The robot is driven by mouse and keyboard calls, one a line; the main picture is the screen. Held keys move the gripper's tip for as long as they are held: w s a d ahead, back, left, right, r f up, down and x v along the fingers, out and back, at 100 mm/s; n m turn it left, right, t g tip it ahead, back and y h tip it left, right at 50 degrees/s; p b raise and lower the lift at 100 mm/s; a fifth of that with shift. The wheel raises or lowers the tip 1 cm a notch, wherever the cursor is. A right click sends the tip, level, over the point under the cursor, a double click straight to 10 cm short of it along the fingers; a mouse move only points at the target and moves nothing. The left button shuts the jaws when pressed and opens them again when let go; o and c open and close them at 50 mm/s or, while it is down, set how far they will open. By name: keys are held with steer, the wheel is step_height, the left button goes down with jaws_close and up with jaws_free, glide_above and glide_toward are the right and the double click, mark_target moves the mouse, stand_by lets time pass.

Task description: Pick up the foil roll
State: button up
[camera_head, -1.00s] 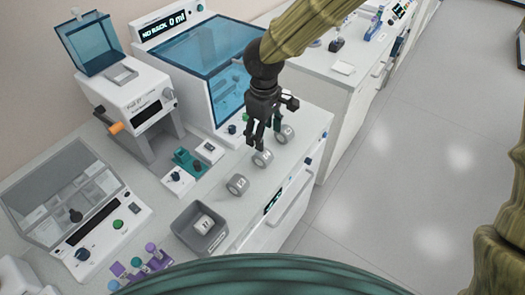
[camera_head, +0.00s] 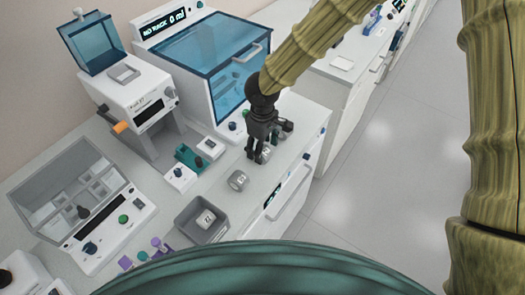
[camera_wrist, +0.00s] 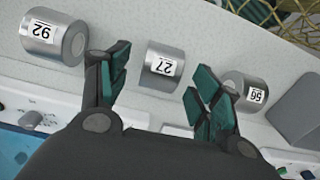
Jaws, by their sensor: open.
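Silver foil rolls with numbered white labels stand on the bench. In the wrist view, the roll labelled 27 (camera_wrist: 163,62) lies ahead, between my open gripper's fingers (camera_wrist: 160,78). The roll labelled 92 (camera_wrist: 54,38) is outside them at left, and the roll labelled 56 (camera_wrist: 247,92) is at right, partly behind a finger. In the head view, my gripper (camera_head: 259,156) is low over the bench, its fingers partly covering one roll (camera_head: 266,152). Another roll (camera_head: 238,181) stands clear nearer me. The third bench roll is hidden there by my gripper. I cannot tell contact.
A grey bin (camera_head: 183,222) holds another numbered roll (camera_head: 205,220). A blue-lidded machine (camera_head: 208,48) stands behind my gripper, with small teal and white devices (camera_head: 188,158) at its left. The bench's front edge is close at the right.

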steer(key=shift+f, duration=0.75)
steer(key=c, duration=1.1)
steer(key=shift+r, duration=0.2)
